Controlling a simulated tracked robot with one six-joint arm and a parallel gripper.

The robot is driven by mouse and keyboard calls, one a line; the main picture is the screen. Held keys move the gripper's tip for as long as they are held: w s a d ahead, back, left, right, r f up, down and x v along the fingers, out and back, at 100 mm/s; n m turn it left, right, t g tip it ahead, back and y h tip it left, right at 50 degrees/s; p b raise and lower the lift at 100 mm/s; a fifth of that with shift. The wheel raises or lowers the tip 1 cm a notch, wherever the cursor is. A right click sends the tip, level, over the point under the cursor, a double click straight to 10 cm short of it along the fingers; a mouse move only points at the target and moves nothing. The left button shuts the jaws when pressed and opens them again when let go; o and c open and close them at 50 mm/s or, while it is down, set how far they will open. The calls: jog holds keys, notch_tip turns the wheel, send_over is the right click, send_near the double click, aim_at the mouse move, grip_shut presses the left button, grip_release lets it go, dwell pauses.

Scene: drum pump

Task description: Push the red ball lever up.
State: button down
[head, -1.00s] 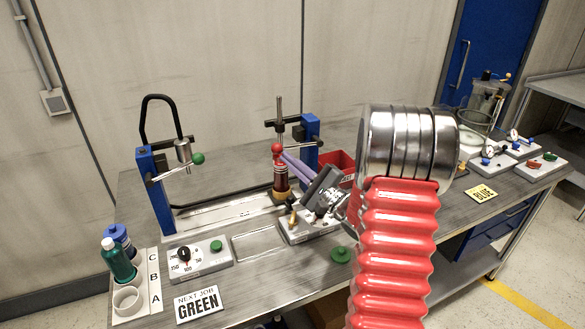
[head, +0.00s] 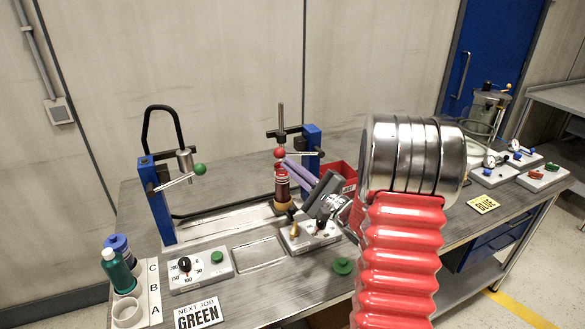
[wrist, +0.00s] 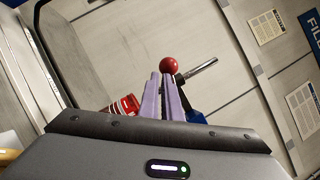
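The red ball (head: 279,153) is the end of a lever on the right-hand blue stand (head: 313,143). Its rod runs roughly level from the stand to the ball, above a dark red bottle (head: 282,183). My gripper (head: 286,163) has two slim purple fingers, close together with nothing held between them. Their tips are just below the ball in the head view. In the wrist view the red ball (wrist: 170,65) sits just beyond and slightly right of the fingertips (wrist: 161,75). I cannot tell whether they touch.
A similar lever with a green ball (head: 200,169) is on the left stand. A red bin (head: 345,172) is behind my gripper. A dial box (head: 187,272), a green bottle (head: 117,270) and a GREEN sign (head: 199,313) are at the front left.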

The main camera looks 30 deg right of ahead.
jog(key=s+d+f, duration=0.2)
jog(key=s+f, duration=0.5)
jog(key=s, duration=0.3)
jog(key=shift+s+d, duration=0.25)
jog(key=shift+s, duration=0.1)
